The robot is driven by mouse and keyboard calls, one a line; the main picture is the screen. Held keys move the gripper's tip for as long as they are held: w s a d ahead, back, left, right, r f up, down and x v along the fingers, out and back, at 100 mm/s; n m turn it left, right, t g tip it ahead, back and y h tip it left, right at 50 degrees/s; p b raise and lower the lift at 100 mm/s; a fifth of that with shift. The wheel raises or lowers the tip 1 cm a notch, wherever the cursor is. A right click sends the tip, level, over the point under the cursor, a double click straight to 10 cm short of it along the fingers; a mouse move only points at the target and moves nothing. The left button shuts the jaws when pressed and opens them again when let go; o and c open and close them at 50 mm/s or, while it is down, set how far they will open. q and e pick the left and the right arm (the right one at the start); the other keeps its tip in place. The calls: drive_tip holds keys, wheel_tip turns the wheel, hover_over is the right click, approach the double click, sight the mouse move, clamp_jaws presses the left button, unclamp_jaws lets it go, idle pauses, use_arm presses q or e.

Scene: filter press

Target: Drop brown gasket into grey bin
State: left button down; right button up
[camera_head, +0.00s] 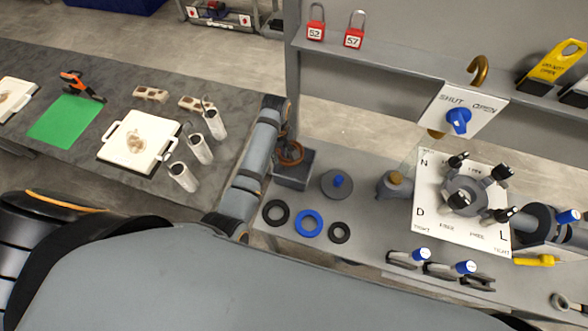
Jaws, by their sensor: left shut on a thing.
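The brown gasket (291,157) is a small ring at the mouth of the grey bin (293,182), near the bin's upper left part. My left gripper (288,147) points down over the bin and is shut on the gasket. The gripper is small and dark here, and the arm's wrist hides part of it. I cannot tell how far the gasket is below the bin's rim. My right gripper is not in view.
A black ring (276,212), a blue ring (308,223) and a smaller black ring (339,232) lie on the grey bench in front of the bin.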

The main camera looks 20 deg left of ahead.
use_arm(q)
drive_tip(key=c, duration=1.2)
unclamp_jaws()
wheel_tip(320, 180, up, 8)
drive_tip(key=shift+f, duration=0.2)
